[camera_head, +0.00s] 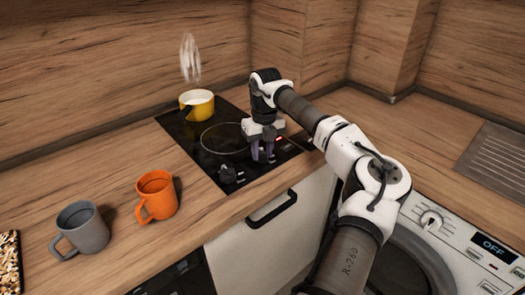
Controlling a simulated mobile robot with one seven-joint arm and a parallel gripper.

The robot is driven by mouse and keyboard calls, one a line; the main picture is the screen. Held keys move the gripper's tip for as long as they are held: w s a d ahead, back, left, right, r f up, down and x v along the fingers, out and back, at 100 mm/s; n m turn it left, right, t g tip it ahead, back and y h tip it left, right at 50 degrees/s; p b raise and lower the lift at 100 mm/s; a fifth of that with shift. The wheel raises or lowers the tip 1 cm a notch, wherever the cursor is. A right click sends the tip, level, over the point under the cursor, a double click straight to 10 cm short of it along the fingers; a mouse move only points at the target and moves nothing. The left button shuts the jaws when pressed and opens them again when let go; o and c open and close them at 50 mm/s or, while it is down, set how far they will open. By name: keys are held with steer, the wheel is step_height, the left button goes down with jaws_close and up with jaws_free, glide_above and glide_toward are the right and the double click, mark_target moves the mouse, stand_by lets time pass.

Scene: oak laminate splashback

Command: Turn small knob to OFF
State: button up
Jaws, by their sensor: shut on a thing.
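My gripper (263,154) points down at the front right part of the black cooktop (185,124). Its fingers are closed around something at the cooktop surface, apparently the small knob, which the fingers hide. Its setting cannot be read. A red light (279,138) glows just right of the gripper. Other dark knobs (228,174) sit on the cooktop's front left, clear of the gripper.
A steaming yellow pot (199,105) stands at the cooktop's back left. An orange mug (157,196) and a grey mug (82,229) stand on the counter at left. A washing machine with a dial (432,218) and a display (494,248) reading OFF is at lower right.

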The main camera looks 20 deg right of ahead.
steer(key=n, duration=0.4)
steer(key=shift+n, duration=0.4)
stand_by(0.4)
steer(key=o, duration=1)
steer(key=shift+r, duration=0.15)
steer(key=r+b, duration=0.1)
steer(key=r, duration=0.5)
steer(key=r+b, duration=0.1)
steer(key=r, duration=0.6)
steer(key=shift+w+d+r, duration=0.2)
steer(key=shift+r, duration=0.1)
steer(key=shift+f, duration=0.1)
